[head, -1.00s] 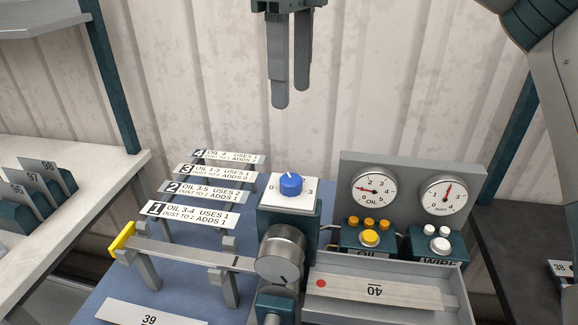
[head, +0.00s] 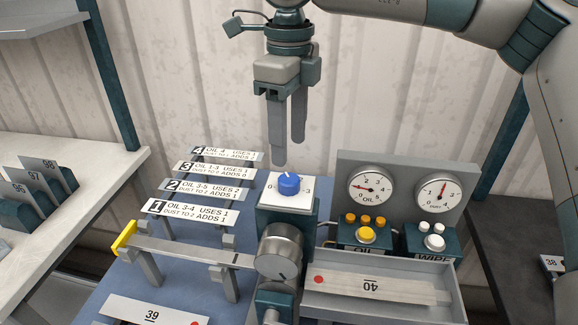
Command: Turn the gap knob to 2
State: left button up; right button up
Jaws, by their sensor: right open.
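The gap knob (head: 289,184) is blue and sits on a white dial plate (head: 270,200) with 0 at its left and 3 at its right. Its pale pointer mark faces up, slightly left, between the two; the other numbers are too small or hidden to read. My right gripper (head: 288,152) points down just above and behind the knob in the picture, its two fingers slightly apart with nothing between them. It does not appear to touch the knob. My left gripper is not in view.
A grey round dial (head: 281,252) stands below the knob. Numbered label strips (head: 190,212) stand on the left.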

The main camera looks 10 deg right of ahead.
aim_at(289, 178)
notch_tip(289, 178, down, 8)
jog(key=shift+r+p, duration=0.1)
jog(key=shift+p, duration=0.85)
jog(key=c, duration=1)
